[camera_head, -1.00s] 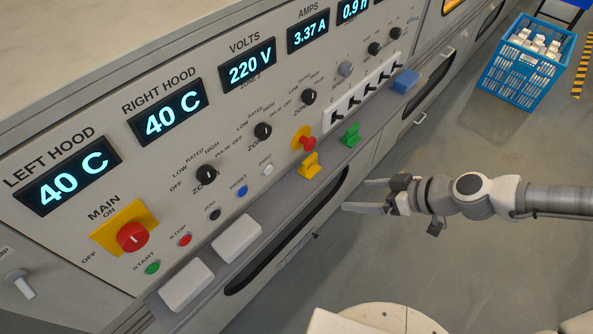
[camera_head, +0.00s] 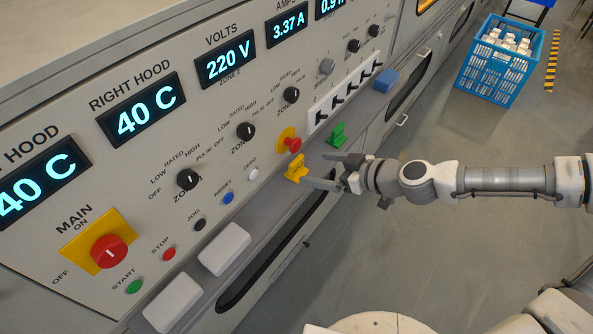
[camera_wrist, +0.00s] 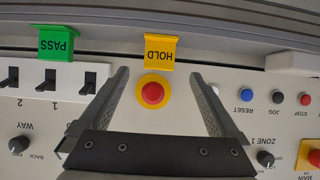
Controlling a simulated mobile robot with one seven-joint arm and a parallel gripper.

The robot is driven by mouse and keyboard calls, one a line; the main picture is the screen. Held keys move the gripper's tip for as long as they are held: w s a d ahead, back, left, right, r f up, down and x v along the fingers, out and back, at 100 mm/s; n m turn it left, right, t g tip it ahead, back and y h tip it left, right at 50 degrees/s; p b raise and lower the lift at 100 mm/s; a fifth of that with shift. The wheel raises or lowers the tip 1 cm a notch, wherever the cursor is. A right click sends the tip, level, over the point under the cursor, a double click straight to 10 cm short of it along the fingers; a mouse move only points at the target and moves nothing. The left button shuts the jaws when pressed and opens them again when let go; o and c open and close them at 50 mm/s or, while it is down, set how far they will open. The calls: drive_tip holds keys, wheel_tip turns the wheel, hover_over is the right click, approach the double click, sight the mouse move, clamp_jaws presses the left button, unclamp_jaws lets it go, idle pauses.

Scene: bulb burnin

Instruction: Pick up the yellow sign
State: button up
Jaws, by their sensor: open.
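The yellow sign (camera_head: 296,169) stands on the narrow ledge along the front of the control panel, below a red button on a yellow ring. In the wrist view the yellow sign (camera_wrist: 160,49) reads HOLD, upside down, and lies just beyond and between my fingertips. My gripper (camera_head: 328,169) is open and empty, just to the right of the sign in the head view. Its two fingers also show in the wrist view (camera_wrist: 158,80), one on each side of the red button. No contact with the sign is visible.
A green PASS sign (camera_head: 337,134) stands on the ledge close to my gripper. The red button (camera_wrist: 152,93) is near the fingers. A blue block (camera_head: 386,80) and white blocks (camera_head: 224,248) also lie on the ledge. A blue crate (camera_head: 500,58) stands on the floor.

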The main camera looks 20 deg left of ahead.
sight(299, 163)
drive_tip(key=shift+b+x, duration=1.15)
drive_tip(key=shift+x, duration=2.95)
drive_tip(key=shift+r, duration=0.2)
drive_tip(key=c, duration=1.4)
drive_tip(key=shift+c, duration=0.2)
drive_tip(key=shift+r, duration=0.1)
